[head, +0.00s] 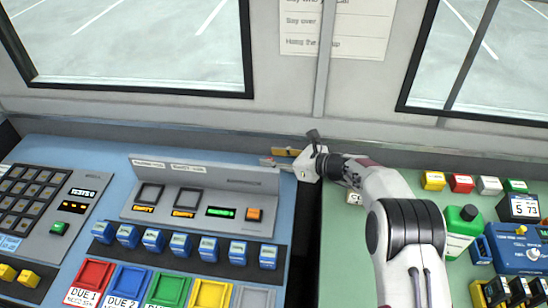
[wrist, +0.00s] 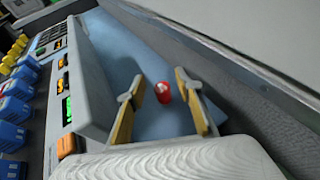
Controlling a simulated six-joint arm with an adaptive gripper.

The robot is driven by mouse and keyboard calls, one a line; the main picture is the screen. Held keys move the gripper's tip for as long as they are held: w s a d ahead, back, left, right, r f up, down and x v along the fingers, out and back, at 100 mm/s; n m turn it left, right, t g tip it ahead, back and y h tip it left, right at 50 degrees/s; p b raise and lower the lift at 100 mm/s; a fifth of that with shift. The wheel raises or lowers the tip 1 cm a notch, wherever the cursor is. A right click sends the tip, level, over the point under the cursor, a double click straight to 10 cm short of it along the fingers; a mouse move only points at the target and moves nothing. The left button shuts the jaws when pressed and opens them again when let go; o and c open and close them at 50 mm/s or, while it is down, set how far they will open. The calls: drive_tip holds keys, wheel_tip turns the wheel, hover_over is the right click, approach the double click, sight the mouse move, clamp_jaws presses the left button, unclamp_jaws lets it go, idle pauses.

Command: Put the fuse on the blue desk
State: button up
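A small red cylinder with a white top, which looks like the fuse (wrist: 164,96), is over or on the bare blue surface behind the raised panel in the wrist view. The blue desk (head: 85,152) fills the left of the head view, and its blue surface (wrist: 118,48) also shows in the wrist view. My gripper (head: 277,157) is low at the desk's back right corner. In the wrist view, its two yellow-padded fingers (wrist: 158,82) are apart, with the fuse between them and a gap on each side. I cannot tell whether the fuse touches the desk.
A raised grey panel (head: 200,204) stands just in front of my gripper. Blue switches (head: 181,245) and coloured trays (head: 168,290) lie nearer. A green desk (head: 350,265) on the right holds a green bottle (head: 461,222) and coloured blocks (head: 461,183). The wall rises close behind.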

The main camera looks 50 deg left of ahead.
drive_tip(key=shift+r, duration=0.65)
drive_tip(key=shift+v, duration=0.8)
wheel_tip(320, 180, up, 8)
drive_tip(key=d, duration=0.3)
drive_tip(key=shift+w, duration=0.45)
drive_tip(key=shift+r, duration=0.1)
